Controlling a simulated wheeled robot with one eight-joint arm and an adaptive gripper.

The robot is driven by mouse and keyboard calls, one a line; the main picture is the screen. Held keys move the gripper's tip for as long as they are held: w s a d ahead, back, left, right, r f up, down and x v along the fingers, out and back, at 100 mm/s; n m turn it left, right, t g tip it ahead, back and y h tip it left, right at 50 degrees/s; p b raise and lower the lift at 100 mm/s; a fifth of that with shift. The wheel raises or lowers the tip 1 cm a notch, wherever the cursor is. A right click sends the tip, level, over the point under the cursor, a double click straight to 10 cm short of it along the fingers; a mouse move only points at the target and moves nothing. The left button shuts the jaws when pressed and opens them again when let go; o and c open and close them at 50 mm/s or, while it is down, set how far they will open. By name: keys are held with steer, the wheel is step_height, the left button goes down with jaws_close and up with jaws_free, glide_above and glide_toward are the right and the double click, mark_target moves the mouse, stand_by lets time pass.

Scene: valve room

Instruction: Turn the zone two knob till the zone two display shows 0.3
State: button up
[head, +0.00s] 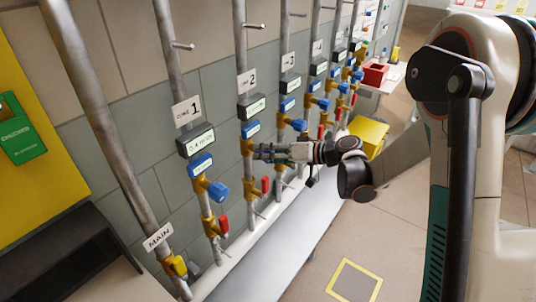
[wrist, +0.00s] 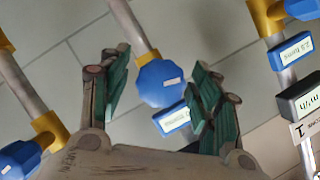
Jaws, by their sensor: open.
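The zone two pipe carries a white "2" plate (head: 247,81), a dark-framed zone two display (head: 251,106) and a blue tag (head: 251,129). The display's digits are too small to read. My gripper (head: 261,152) is at this pipe just below the blue tag and hides its knob in the head view. In the wrist view the blue zone two knob (wrist: 161,84) lies between the two green-padded fingers of my gripper (wrist: 160,88). The fingers are open, with a visible gap on each side of the knob.
The zone one pipe, with its display (head: 196,141) and blue knob (head: 218,191), is to the left. Another blue knob (head: 299,125) and several more pipes are to the right. Red handles (head: 265,186) sit lower. A yellow box (head: 368,135) stands beyond my wrist.

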steer(key=v, duration=1.2)
steer(key=s+d+r+m+h, duration=0.1)
steer(key=s+h, duration=0.3)
steer(key=s, duration=0.4)
steer(key=s+d+r+m+t+h, duration=0.1)
steer(key=s+d+h, duration=0.3)
steer(key=s, duration=0.5)
steer(key=s+d+r+m+h, duration=0.2)
steer(key=s+h, duration=0.3)
steer(key=s, duration=0.3)
steer(key=shift+s+d+m, duration=0.3)
steer(key=shift+s+d, duration=0.1)
steer(key=shift+d, duration=0.05)
stand_by(1.3)
